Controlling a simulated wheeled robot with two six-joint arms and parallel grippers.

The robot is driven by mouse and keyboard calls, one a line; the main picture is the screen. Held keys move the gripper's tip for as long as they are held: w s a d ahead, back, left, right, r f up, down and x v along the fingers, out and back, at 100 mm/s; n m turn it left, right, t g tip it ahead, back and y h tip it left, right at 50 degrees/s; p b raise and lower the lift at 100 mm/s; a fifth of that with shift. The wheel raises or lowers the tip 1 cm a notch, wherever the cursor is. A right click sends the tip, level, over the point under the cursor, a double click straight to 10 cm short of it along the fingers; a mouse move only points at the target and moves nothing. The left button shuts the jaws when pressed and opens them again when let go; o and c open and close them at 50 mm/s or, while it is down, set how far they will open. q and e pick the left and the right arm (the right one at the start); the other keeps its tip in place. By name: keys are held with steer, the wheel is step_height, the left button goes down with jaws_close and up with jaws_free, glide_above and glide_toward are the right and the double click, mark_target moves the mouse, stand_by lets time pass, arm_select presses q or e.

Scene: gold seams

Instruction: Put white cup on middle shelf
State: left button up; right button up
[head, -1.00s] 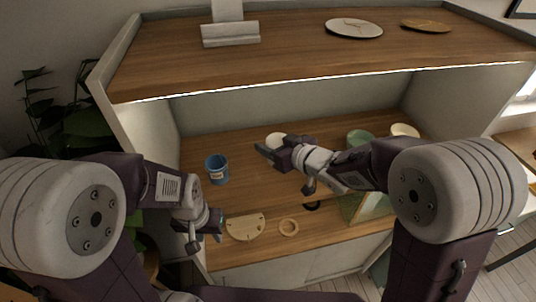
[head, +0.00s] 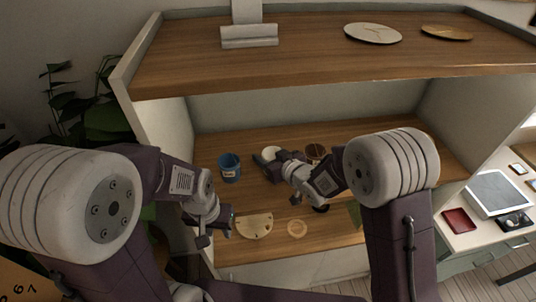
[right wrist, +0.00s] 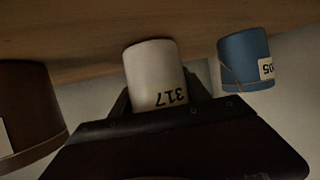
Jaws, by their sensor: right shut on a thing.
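The white cup (head: 271,152) is at the wooden middle shelf (head: 360,128), partly hidden behind my right gripper (head: 268,166). In the right wrist view the cup, marked 317 (right wrist: 153,68), sits between the fingers of my right gripper (right wrist: 165,98), which is shut on it. That view is upside down, and the cup's base is at or very close to the wood; I cannot tell whether it touches. My left gripper (head: 222,222) hangs at the left in front of the shelf, apart from the cup; its jaws are unclear.
A blue cup (head: 229,168) stands left of the white cup, a brown cup (head: 315,151) to its right. A half-round board (head: 254,226) and a ring (head: 297,228) lie lower in front. The top shelf (head: 290,62) hangs above. A desk with a tablet (head: 497,193) stands right.

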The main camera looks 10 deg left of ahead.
steer(key=shift+f, duration=0.15)
steer(key=o, duration=1.4)
steer(key=shift+c, duration=0.2)
steer(key=shift+o, duration=0.9)
steer(key=shift+r+p, duration=0.3)
steer(key=shift+r, duration=0.15)
steer(key=b+v, duration=0.2)
steer(key=v, duration=0.7)
steer(key=shift+s+f, duration=0.1)
steer(key=shift+s+d+b, duration=0.5)
steer(key=shift+s+b, duration=0.15)
steer(key=shift+b, duration=0.45)
steer(key=shift+s+d+r+b, duration=0.3)
steer(key=shift+s+r, duration=0.05)
steer(key=shift+r, duration=0.15)
